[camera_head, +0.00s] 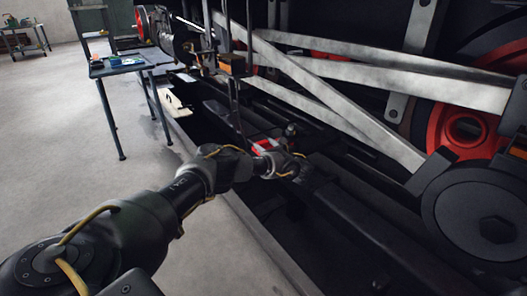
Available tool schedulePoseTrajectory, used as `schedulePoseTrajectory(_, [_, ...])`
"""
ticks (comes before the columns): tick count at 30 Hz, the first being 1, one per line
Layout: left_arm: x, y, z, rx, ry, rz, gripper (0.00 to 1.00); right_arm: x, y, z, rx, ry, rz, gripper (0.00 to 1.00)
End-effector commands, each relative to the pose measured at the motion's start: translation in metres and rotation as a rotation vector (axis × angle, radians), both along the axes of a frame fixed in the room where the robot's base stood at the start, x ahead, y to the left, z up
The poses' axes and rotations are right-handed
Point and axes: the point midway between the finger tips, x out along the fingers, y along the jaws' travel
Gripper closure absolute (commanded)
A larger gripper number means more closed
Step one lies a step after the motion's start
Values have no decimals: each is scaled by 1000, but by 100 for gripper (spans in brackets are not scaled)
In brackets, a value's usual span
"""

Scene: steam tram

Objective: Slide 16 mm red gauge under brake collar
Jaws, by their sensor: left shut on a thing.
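My left gripper (297,166) is at the end of my left arm, low beside the tram's running gear. It is small and dark in the picture, and its fingertips blend into the black frame. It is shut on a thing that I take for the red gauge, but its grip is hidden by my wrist. A red and pale piece (266,145) shows just behind my wrist; I cannot tell if it is part of the gauge. A small grey upright fitting (290,130) stands just beyond the gripper. I cannot make out the brake collar for certain. My right gripper is out of view.
Long steel rods (345,120) slope across above and right of the gripper. A red wheel (463,128) and a dark round hub (490,222) stand at the right. A work table (130,66) stands at the back left. The grey floor at left is clear.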

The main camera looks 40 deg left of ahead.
Motion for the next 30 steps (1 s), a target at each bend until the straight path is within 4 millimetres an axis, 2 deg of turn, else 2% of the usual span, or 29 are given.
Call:
schedulePoseTrajectory(10, [18,-8,-1,-4,3,-12,100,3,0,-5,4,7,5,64])
schedulePoseTrajectory(29, [20,-9,-1,-5,5,-13,100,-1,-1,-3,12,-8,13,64])
schedulePoseTrajectory(30, [20,-9,-2,-5,5,-13,48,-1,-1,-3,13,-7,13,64])
